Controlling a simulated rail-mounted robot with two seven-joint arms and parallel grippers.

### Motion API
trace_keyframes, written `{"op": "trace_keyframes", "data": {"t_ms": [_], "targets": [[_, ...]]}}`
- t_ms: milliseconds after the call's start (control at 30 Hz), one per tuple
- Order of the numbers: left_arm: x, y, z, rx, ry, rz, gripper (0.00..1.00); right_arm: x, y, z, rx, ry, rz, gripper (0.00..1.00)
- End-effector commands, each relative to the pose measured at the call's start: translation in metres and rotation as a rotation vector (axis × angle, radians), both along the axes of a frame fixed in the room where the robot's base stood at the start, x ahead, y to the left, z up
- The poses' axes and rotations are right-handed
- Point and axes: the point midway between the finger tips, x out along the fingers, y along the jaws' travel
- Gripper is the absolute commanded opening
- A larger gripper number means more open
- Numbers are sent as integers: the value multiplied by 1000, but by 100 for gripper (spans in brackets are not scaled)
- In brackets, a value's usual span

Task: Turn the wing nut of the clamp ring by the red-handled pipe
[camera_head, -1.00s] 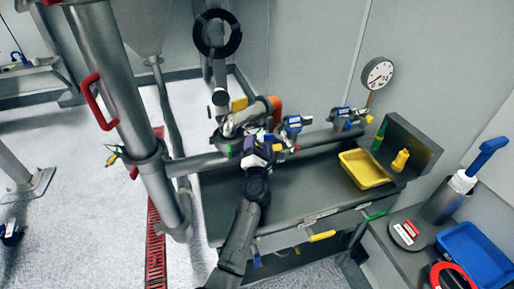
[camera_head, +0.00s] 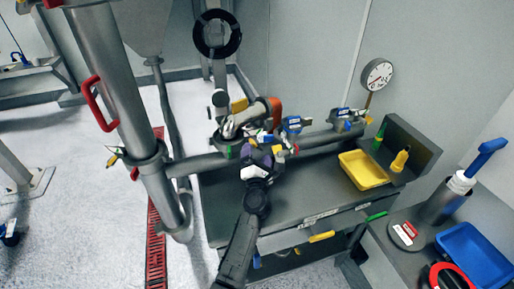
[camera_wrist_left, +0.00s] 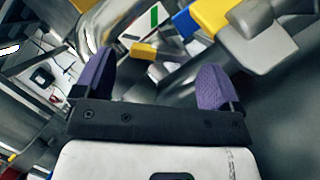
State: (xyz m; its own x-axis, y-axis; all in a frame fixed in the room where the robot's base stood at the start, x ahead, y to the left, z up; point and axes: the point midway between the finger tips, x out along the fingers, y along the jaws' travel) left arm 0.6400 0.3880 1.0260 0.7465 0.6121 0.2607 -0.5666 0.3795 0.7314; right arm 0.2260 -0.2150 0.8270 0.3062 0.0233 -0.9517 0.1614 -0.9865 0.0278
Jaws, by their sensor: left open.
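The red-handled pipe (camera_head: 108,75) is a large steel pipe at the left of the head view, with a red handle (camera_head: 92,104) on its side. A clamp ring (camera_head: 151,160) goes around it lower down. A small yellow-and-green part, which looks like its wing nut (camera_head: 115,154), sticks out at the ring's left. My left gripper (camera_head: 262,155) is well to the right of it, over the bench near the horizontal pipe's fittings. Its purple fingers stand apart in the left wrist view (camera_wrist_left: 155,78), with nothing clearly held between them. My right gripper is not in view.
A yellow tray (camera_head: 363,170) and yellow bottle (camera_head: 399,161) are on the bench at right. A blue tray (camera_head: 474,256) stands farther right. Open floor lies left of the pipe.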

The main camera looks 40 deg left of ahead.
Motion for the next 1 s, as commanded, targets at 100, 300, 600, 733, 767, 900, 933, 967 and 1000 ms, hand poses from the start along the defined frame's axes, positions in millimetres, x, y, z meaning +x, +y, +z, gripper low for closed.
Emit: {"op": "trace_keyframes", "data": {"t_ms": [100,300,600,733,767,900,933,967,1000], "targets": [[-14,-11,-4,-2,0,0,89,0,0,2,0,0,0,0],[-27,-23,-9,0,0,0,89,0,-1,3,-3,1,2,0],[-31,-26,-11,0,-1,0,89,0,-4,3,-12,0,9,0],[-31,-26,-11,0,-1,0,89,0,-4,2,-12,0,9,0],[-31,-26,-11,-1,-1,0,89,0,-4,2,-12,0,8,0],[-31,-26,-11,-1,-1,0,89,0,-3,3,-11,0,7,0],[-31,-26,-11,0,0,0,89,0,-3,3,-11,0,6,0],[-31,-26,-11,0,0,0,89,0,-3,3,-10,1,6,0],[-31,-25,-11,1,1,1,89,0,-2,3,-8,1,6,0]]}}
